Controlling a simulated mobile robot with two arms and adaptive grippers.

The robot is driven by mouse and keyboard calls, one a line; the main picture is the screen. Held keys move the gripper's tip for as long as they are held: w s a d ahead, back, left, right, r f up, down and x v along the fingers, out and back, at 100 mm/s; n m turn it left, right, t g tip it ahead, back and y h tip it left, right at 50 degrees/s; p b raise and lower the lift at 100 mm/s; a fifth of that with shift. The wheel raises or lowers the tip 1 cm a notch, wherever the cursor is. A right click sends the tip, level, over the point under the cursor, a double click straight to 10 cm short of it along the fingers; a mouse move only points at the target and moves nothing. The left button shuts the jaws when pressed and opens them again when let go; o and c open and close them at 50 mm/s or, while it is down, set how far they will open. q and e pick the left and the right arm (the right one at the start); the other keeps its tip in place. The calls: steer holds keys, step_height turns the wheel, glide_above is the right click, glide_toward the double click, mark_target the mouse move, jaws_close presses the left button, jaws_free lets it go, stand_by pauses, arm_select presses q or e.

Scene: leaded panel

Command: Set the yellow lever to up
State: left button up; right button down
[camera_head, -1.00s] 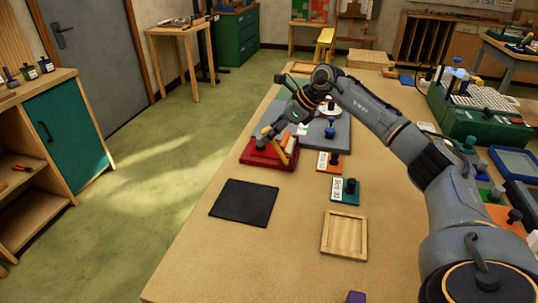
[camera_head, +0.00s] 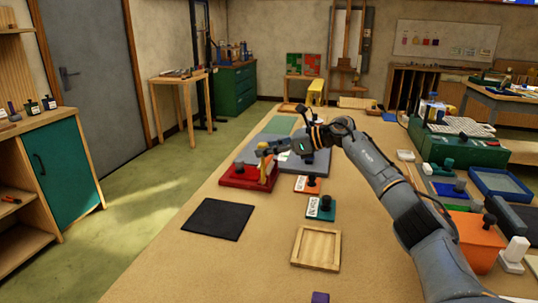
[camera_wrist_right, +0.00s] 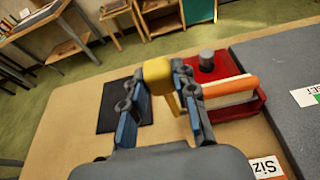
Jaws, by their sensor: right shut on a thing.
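The yellow lever (camera_head: 263,163) stands up from a red base (camera_head: 232,180) on the workbench, close to upright in the head view. In the wrist view the lever's rounded yellow end (camera_wrist_right: 158,72) lies between the fingers. The red base (camera_wrist_right: 250,108) shows there behind and to the right, with a dark knob and an orange-and-white piece. My right gripper (camera_head: 266,151) is shut on the lever, and it also shows in the wrist view (camera_wrist_right: 166,84). The lever's lower part is partly hidden by the fingers in the wrist view. My left gripper is out of view.
A black mat (camera_head: 217,219) lies in front of the red base. A grey slab (camera_head: 316,160) is behind. The bench's near left is clear.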

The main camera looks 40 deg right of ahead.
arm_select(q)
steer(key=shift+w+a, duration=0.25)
arm_select(e)
steer(key=shift+d, duration=0.1)
steer(key=c, duration=1)
jaws_free()
steer(key=shift+c, duration=0.2)
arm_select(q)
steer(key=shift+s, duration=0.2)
arm_select(e)
steer(key=v, duration=1.2)
steer(key=shift+s+r, duration=0.1)
